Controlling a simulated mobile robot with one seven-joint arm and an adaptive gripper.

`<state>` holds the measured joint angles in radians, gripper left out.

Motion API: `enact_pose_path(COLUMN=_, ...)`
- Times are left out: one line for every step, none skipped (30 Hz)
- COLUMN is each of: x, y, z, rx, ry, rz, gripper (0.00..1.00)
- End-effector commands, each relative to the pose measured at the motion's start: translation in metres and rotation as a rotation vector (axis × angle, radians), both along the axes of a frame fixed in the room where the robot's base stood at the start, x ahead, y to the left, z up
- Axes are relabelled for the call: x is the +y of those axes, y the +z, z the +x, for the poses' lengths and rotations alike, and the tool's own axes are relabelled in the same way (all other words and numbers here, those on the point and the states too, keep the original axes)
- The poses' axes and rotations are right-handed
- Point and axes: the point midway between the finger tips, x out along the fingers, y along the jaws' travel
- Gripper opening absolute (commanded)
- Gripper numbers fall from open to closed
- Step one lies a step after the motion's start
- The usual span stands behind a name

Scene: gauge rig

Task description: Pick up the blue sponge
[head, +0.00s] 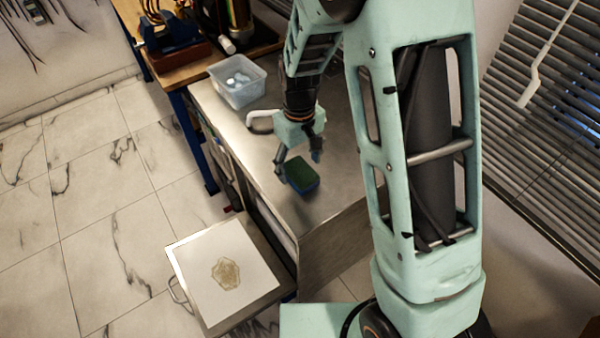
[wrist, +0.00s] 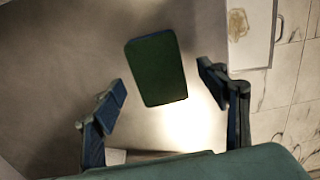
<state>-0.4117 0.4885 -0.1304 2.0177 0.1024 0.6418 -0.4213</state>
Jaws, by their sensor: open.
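The blue sponge (head: 302,178) lies on the metal worktop, with a dark green top face and a blue edge. In the wrist view the sponge (wrist: 157,69) shows its green face, just beyond and between the two fingertips. My gripper (head: 298,170) is over the worktop right by the sponge, fingers spread. In the wrist view my gripper (wrist: 163,82) is open, with a gap between each finger and the sponge. Nothing is held between the fingers. The exact height of the fingertips over the worktop is hard to tell.
A clear plastic bin (head: 238,82) with pale items stands at the back of the metal worktop (head: 345,180). A white board with a brown stain (head: 225,272) sits lower at the front left. A wooden bench (head: 180,72) with tools is behind. The worktop around the sponge is clear.

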Motion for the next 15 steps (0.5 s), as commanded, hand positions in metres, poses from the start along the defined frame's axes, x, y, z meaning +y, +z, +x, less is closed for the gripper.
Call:
enact_pose_path(x=-0.002, y=-0.008, z=-0.001, rx=0.005, ry=-0.003, rz=-0.002, gripper=0.67)
enact_pose_path(x=-0.002, y=-0.012, z=-0.001, rx=0.004, ry=-0.002, rz=-0.002, gripper=0.67)
enact_pose_path(x=-0.002, y=-0.017, z=0.000, rx=0.004, ry=-0.002, rz=-0.002, gripper=0.67)
enact_pose_path(x=-0.002, y=-0.020, z=0.000, rx=0.003, ry=-0.001, rz=-0.001, gripper=0.67)
enact_pose_path(x=-0.002, y=-0.023, z=0.000, rx=0.002, ry=-0.001, rz=-0.001, gripper=0.67)
enact_pose_path(x=-0.002, y=-0.025, z=0.000, rx=0.002, ry=-0.001, rz=-0.001, gripper=0.67)
enact_pose_path(x=-0.002, y=-0.026, z=0.000, rx=0.001, ry=-0.001, rz=-0.001, gripper=0.67)
enact_pose_path(x=-0.002, y=-0.027, z=0.000, rx=0.001, ry=-0.001, rz=-0.001, gripper=0.67)
enact_pose_path(x=-0.002, y=-0.028, z=0.000, rx=0.000, ry=-0.001, rz=0.000, gripper=0.67)
enact_pose_path(x=-0.002, y=-0.028, z=0.000, rx=0.000, ry=-0.001, rz=0.000, gripper=0.67)
enact_pose_path(x=-0.002, y=-0.028, z=0.000, rx=0.000, ry=-0.001, rz=0.000, gripper=0.67)
enact_pose_path(x=-0.002, y=-0.028, z=0.000, rx=0.000, ry=-0.001, rz=0.000, gripper=0.67)
enact_pose_path(x=-0.002, y=-0.028, z=0.000, rx=0.000, ry=-0.001, rz=0.000, gripper=0.67)
enact_pose_path(x=-0.002, y=-0.028, z=0.000, rx=0.000, ry=-0.001, rz=0.000, gripper=0.67)
enact_pose_path(x=-0.002, y=-0.028, z=0.000, rx=0.000, ry=-0.001, rz=0.000, gripper=0.65)
